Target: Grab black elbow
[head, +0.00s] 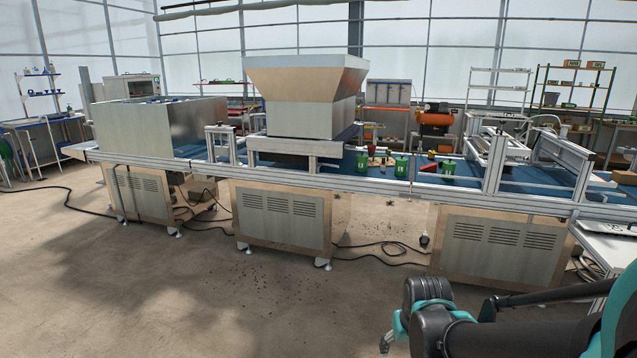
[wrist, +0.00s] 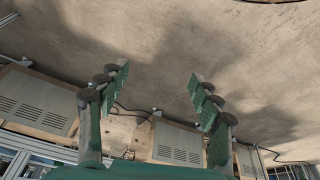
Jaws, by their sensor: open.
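I cannot make out a black elbow in either view. Several small items stand on the blue conveyor belt (head: 330,157) of the seeder line in the head view, too small to identify fully. They include green containers, one at the left (head: 362,161), one in the middle (head: 401,166) and one at the right (head: 448,167), and a red item (head: 428,168). My gripper (wrist: 159,74) is open and empty in the wrist view, its green-padded fingers wide apart over bare floor. In the head view my arm is at the lower right, well in front of the line and apart from it.
A metal rail (head: 340,181) runs along the conveyor's near edge. A large steel hopper (head: 305,95) stands over the belt. Steel cabinets (head: 281,218) support the line, with a black cable (head: 385,249) on the floor. The concrete floor (head: 200,300) in front is mostly clear.

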